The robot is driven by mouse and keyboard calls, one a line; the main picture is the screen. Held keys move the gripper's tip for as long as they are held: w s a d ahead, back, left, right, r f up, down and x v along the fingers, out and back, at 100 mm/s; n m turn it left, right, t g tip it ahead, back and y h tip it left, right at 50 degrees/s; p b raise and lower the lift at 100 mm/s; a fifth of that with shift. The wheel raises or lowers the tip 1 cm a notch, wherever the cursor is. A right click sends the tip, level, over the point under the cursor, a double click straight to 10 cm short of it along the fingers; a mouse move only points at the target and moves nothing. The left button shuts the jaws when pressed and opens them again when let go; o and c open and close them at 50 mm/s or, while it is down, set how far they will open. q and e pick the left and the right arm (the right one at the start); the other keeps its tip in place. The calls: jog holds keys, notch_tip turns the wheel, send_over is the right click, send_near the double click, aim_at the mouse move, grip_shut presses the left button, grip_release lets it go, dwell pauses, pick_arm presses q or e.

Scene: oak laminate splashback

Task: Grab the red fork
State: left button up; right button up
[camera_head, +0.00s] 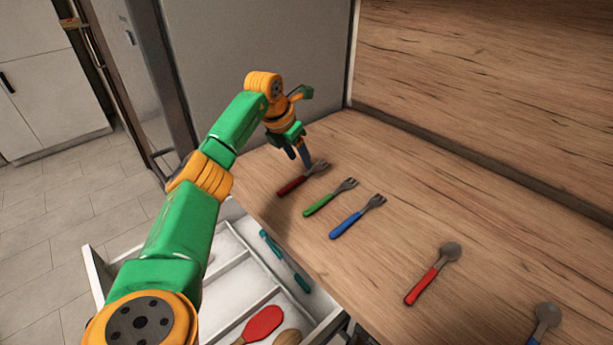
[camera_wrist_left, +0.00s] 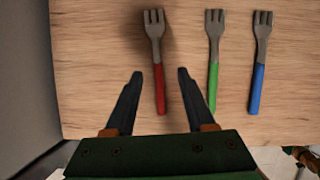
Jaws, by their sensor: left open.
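The red fork (camera_head: 293,184) lies on the wooden counter, the leftmost of three forks in the head view. In the left wrist view the red fork (camera_wrist_left: 159,88) has its grey tines pointing up the picture. My left gripper (camera_head: 304,160) is above the counter at the red fork, pointing down. In the left wrist view its fingers (camera_wrist_left: 158,75) are apart, one on each side of the red handle in the picture, with nothing held. Whether the fingertips reach the fork's height is hard to tell. My right gripper is not in view.
A green fork (camera_head: 323,202) and a blue fork (camera_head: 350,223) lie to the right of the red fork. A red-handled spoon (camera_head: 424,286) and another spoon (camera_head: 546,317) lie farther right. An open drawer (camera_head: 324,324) with utensils is below the counter's front edge. A grey panel (camera_head: 275,45) stands behind.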

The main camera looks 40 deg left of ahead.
aim_at(306, 173)
pick_arm(q)
jog(key=x, duration=0.4)
jog(key=p+x, duration=0.1)
jog(key=x, duration=0.1)
jog(key=shift+w+a, duration=0.1)
jog(key=shift+a, duration=0.2)
jog(key=shift+w+f, duration=0.1)
jog(key=shift+f, duration=0.1)
grip_shut()
